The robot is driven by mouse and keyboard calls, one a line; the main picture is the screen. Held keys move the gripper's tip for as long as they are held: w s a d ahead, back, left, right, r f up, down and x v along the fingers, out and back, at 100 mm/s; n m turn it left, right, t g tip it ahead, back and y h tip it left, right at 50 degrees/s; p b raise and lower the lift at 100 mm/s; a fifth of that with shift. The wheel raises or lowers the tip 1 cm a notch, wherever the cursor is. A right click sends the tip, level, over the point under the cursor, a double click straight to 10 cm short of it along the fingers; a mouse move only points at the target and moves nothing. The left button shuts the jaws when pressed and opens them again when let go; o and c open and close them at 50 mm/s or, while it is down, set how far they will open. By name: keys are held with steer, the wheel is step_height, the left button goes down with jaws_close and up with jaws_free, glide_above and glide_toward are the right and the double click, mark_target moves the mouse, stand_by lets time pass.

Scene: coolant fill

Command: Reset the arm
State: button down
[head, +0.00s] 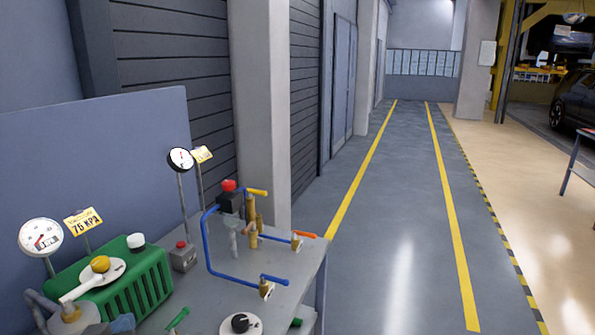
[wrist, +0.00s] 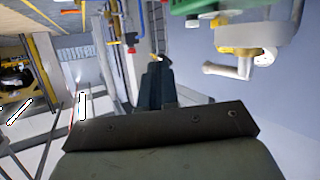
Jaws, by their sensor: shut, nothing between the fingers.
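My gripper (wrist: 158,62) shows in the wrist view as dark fingers reaching up from a dark mounting plate. The fingers are together with nothing between them. They are in open air, and I see no contact with the bench equipment. The picture is turned over in this view, with the green unit (wrist: 195,6) and a white lever with a yellow hub (wrist: 240,60) at the upper right. I cannot make out my gripper in the head view.
In the head view, the bench (head: 312,275) carries a green pump unit (head: 140,285), a gauge (head: 41,238), a second gauge (head: 180,160), blue piping (head: 208,245) with brass valves, and a black knob (head: 240,323). Clear floor (head: 400,230) lies to the right.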

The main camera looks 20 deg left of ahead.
steer(key=w+d+f+m+g+h, duration=0.1)
steer(key=w+d+f+h, duration=0.1)
steer(key=w+d+f, duration=0.6)
steer(key=w+d+f+g+h, duration=0.1)
steer(key=w+d+f+h, duration=0.2)
steer(key=w+f, duration=0.45)
steer(key=w+d+f+m+g+h, duration=0.1)
steer(key=w+d+f+h, duration=0.1)
steer(key=w+d+f, duration=0.6)
steer(key=w+d+f+m+g+h, duration=0.15)
steer(key=w+d+f, duration=0.3)
steer(key=d, duration=0.45)
steer(key=w+d+f+m+g, duration=0.1)
steer(key=w+d+f+g, duration=0.2)
steer(key=d+f, duration=0.45)
steer(key=w+d+f+m+g+h, duration=0.1)
steer(key=w+d+f+g, duration=0.2)
steer(key=d, duration=0.7)
steer(key=s+d+f+m+g+y, duration=0.1)
steer(key=s+d+f, duration=0.1)
steer(key=d+f, duration=0.35)
steer(key=s+d+f+m+g+y, duration=0.1)
steer(key=s+d+f, duration=0.15)
steer(key=d, duration=0.65)
steer(key=s+f+g, duration=0.3)
steer(key=s+f, duration=0.7)
steer(key=s, duration=0.4)
steer(key=s+f+g, duration=0.3)
steer(key=s+f, duration=0.8)
steer(key=s, duration=0.4)
